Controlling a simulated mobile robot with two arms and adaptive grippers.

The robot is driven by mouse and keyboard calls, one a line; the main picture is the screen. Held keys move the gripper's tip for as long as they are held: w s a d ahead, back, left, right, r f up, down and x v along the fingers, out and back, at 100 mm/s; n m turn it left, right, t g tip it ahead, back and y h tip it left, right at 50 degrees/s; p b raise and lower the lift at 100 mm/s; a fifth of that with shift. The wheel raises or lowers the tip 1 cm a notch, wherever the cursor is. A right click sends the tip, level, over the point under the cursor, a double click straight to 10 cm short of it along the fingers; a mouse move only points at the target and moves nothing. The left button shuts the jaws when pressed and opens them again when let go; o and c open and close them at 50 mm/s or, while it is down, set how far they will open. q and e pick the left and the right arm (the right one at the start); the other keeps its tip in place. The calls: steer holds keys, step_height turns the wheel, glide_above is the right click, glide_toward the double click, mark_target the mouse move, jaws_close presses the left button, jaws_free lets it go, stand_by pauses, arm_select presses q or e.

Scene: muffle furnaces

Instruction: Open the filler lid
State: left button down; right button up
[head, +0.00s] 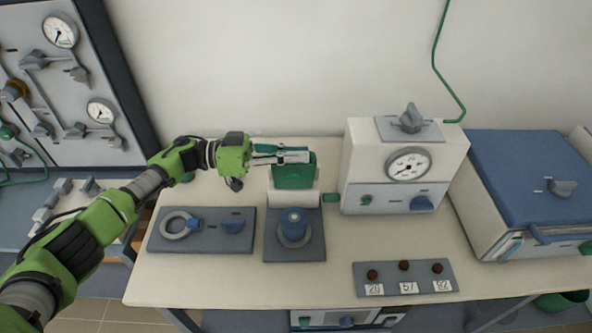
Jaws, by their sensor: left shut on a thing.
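A green part, which looks like the filler lid (293,178), stands at the top of a small white body (293,197) at the back middle of the table. My left gripper (304,155) reaches in from the left and is shut on the upper edge of this green part. The fingers cover part of its top, so the exact grip and any hinge are hidden. I cannot tell from this view how far the lid is tilted. My right gripper is not in view.
A white unit with a dial gauge (408,164) stands close on the right. A blue-topped box (527,177) is further right. In front are a blue knob (293,222), a grey ring plate (200,244) and a numbered tray (405,265). The front left table (210,285) is clear.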

arm_select(q)
steer(key=shift+w+r+b, duration=0.25)
steer(key=shift+w+b, duration=0.1)
steer(key=shift+w, duration=0.75)
steer(key=c, duration=2.1)
jaws_free()
steer(key=a, duration=1.2)
steer(key=shift+a, duration=0.1)
